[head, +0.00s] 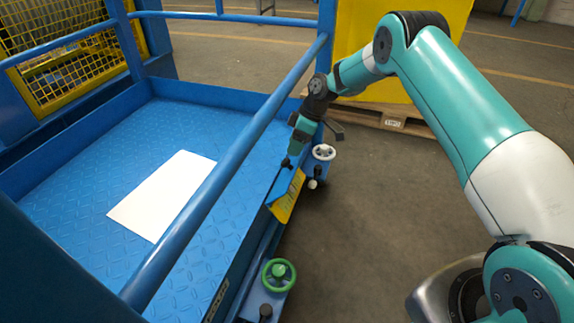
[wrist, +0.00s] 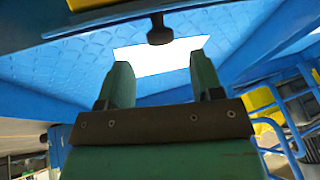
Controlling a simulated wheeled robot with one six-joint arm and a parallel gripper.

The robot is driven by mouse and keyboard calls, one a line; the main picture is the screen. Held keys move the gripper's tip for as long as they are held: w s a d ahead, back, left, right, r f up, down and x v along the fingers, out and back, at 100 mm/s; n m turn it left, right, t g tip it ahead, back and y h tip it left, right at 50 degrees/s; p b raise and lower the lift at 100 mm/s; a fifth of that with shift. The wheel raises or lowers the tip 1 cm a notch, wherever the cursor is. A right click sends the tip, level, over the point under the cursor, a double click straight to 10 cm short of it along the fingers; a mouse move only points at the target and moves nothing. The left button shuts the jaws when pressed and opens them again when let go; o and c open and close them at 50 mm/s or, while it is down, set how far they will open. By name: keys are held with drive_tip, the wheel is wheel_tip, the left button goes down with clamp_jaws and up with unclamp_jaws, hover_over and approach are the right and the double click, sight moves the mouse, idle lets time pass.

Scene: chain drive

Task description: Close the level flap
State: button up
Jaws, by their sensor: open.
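The level flap (head: 288,196) is a small panel, blue with a yellow face, at the right side of the blue platform. It stands tilted out from the side and looks partly open. A dark round knob on a short stem (wrist: 160,30) shows in the wrist view, under a dark panel edge that I take for the flap. My gripper (head: 289,158) is just above the flap in the head view. In the wrist view my gripper (wrist: 162,80) has two green fingers spread apart, with nothing between them. The knob appears beyond the fingertips; whether they touch is unclear.
A blue rail (head: 225,170) runs alongside my gripper on the left. A white handwheel (head: 324,152) is close by on the right, and a green handwheel (head: 279,274) is nearer. A white sheet (head: 163,194) lies on the platform floor.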

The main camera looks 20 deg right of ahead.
sight(287, 158)
drive_tip(key=b+x, duration=0.1)
drive_tip(key=x, duration=0.5)
drive_tip(key=shift+a+f, duration=0.1)
drive_tip(key=shift+f, duration=0.05)
drive_tip(key=shift+c, duration=0.4)
clamp_jaws()
